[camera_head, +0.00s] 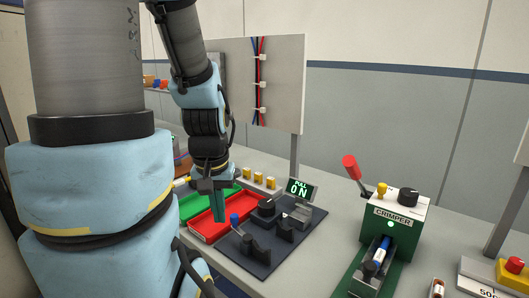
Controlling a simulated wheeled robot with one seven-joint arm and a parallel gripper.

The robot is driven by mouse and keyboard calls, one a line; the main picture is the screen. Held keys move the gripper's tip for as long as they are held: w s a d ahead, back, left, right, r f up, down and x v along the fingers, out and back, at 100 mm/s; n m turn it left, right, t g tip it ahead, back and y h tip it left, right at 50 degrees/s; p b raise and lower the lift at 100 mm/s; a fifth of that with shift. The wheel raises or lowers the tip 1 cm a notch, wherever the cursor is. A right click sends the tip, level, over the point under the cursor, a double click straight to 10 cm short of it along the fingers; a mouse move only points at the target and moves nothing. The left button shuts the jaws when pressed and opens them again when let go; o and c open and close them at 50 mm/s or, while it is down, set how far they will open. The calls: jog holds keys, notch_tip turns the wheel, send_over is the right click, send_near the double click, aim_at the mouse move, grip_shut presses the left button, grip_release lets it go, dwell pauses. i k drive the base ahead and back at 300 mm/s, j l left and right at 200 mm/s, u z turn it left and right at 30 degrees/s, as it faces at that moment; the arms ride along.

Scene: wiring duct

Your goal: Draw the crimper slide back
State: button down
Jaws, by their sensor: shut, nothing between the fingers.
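The crimper (395,225) is a green box with a beige top at the right, labelled CRIMPER. A red-tipped lever (351,167) leans up on its left, and a yellow knob and a black knob sit on top. Its slide (362,282) is a green track running out of the front toward the camera. A blue-and-white cylindrical piece (380,252) lies tilted at the crimper's front opening; how far the slide reaches inside is hidden. My gripper (219,218) points down, shut and empty, over the red tray, well left of the crimper.
A red tray (205,232) and a green tray (186,208) lie below my gripper. A dark pull-test fixture (262,262) with a display reading "PULL 0N" stands between them and the crimper. A red button on a yellow box (512,272) is at far right.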

aim_at(363, 283)
jog(key=z, duration=1.2)
jog(key=j+u, duration=0.6)
jog(key=i+l, duration=0.05)
